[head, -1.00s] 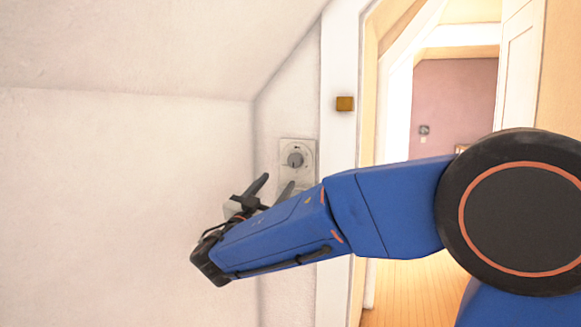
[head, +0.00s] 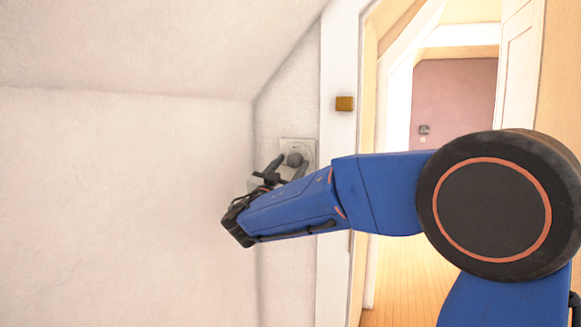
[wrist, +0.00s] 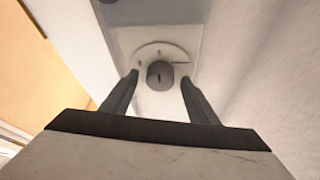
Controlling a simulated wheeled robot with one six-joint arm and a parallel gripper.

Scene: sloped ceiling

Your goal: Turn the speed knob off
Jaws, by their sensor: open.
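The speed knob (head: 294,159) is a round grey knob on a pale square plate (head: 311,146) on the narrow wall left of the door frame. In the wrist view the knob (wrist: 160,75) shows a dark mark on its face, and its plate (wrist: 187,48) has small printed marks above it. My gripper (head: 288,160) is open at the plate. In the wrist view its two fingers (wrist: 160,82) stand on either side of the knob, with a gap on each side. In the head view my gripper partly hides the plate's lower part.
The sloped ceiling (head: 150,45) and the left wall (head: 120,200) close in on the left. An open doorway shows a pink wall (head: 455,90) and wooden floor (head: 405,285).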

